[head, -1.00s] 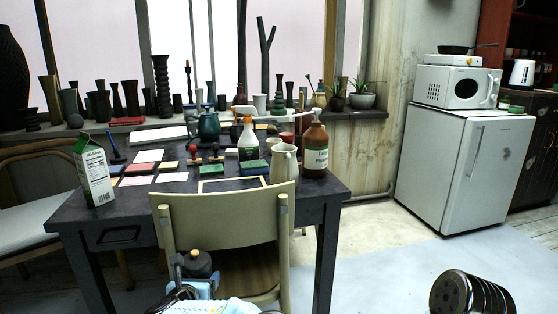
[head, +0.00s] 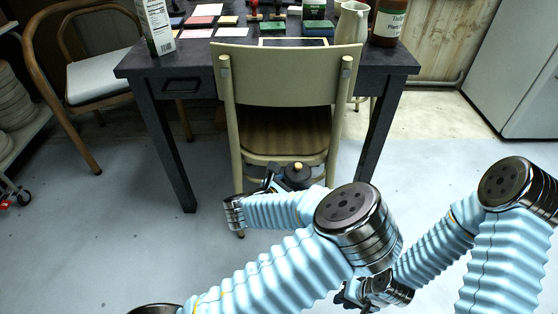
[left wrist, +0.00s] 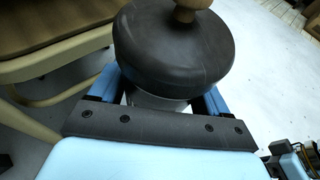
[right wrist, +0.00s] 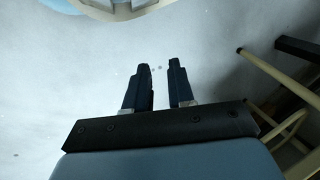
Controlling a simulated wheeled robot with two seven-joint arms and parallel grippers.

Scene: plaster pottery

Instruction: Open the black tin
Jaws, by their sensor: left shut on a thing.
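The black tin (head: 298,176) has a round dark lid with a light wooden knob. In the left wrist view the lid (left wrist: 172,50) fills the top middle, and the knob (left wrist: 186,9) is cut by the frame edge. The lid sits on the tin; most of the body is hidden below it. My left gripper (head: 280,180) is shut on the tin, one finger on each side. My right gripper (head: 350,294) is low at the front right, apart from the tin. In the right wrist view its fingers (right wrist: 159,67) are apart and empty.
A beige chair (head: 284,75) stands close behind the tin, in front of the dark table (head: 133,62). A second chair (head: 98,78) stands at the left. A white fridge (head: 520,70) is at the far right. The floor (head: 90,240) is clear at the left.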

